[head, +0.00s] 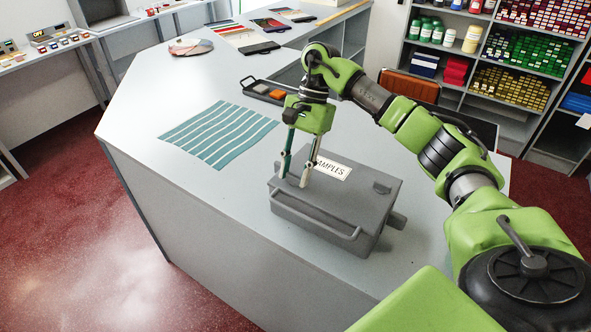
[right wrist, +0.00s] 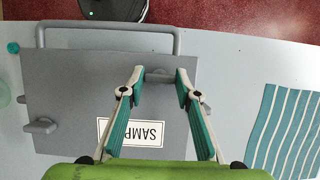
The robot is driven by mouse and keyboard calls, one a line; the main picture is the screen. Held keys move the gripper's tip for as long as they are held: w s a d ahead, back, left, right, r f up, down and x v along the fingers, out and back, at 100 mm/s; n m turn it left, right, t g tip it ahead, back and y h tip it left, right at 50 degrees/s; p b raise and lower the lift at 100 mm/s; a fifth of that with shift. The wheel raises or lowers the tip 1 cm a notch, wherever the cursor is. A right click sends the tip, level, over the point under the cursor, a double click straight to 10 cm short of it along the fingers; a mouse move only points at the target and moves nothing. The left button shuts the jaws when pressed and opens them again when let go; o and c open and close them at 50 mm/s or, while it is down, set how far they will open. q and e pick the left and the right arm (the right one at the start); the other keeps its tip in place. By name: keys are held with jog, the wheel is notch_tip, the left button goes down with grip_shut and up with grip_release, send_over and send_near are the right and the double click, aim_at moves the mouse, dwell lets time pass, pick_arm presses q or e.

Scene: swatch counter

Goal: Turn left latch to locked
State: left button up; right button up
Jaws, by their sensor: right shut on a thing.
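The grey sample case (head: 333,207) sits closed on the counter, with a "SAMPLES" label (head: 333,170) on its lid and a bar handle on its front side. The left latch (right wrist: 160,75) is a small grey piece at the lid's handle-side edge. My right gripper (head: 294,180) reaches down over the lid and is shut on the left latch, one finger on each side. In the head view the fingers mostly hide this latch. The right latch (head: 382,187) shows free at the lid's other side; it also shows in the right wrist view (right wrist: 40,125). My left gripper is not in view.
A teal striped swatch sheet (head: 219,134) lies left of the case. A black tray with an orange item (head: 262,91) lies behind my right gripper. Colour cards and a round swatch fan (head: 190,46) lie farther back. The counter's front left is clear.

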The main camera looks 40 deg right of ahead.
jog(key=shift+s+d+f+m+t+b, duration=0.15)
jog(key=shift+m+t+b, duration=0.15)
jog(key=shift+m+b, duration=0.55)
jog(key=shift+w+a+f+m+t+b, duration=0.1)
jog(key=shift+m+t+b, duration=0.2)
jog(key=shift+m+b, duration=0.55)
jog(key=m+t+b, duration=0.1)
jog(key=m, duration=0.1)
jog(key=m+t+b, duration=0.1)
jog(key=m+b, duration=0.1)
jog(key=m, duration=0.1)
jog(key=shift+s+r+b, duration=0.1)
jog(key=shift+s+b, duration=0.1)
jog(key=shift+b, duration=0.1)
jog(key=m+b, duration=0.1)
jog(key=m, duration=0.1)
jog(key=m+t+b, duration=0.1)
jog(key=m, duration=0.2)
jog(key=shift+t+h, duration=0.3)
jog(key=shift+h, duration=0.1)
jog(key=shift+s+a+r+m+t+h+b, duration=0.1)
jog(key=shift+m+t+h+b, duration=0.2)
jog(key=shift+m, duration=0.8)
jog(key=shift+a+r+m+t+h+b, duration=0.15)
jog(key=shift+m+h, duration=0.25)
jog(key=shift+m, duration=0.7)
jog(key=shift+f, duration=0.1)
jog(key=o, duration=1.1)
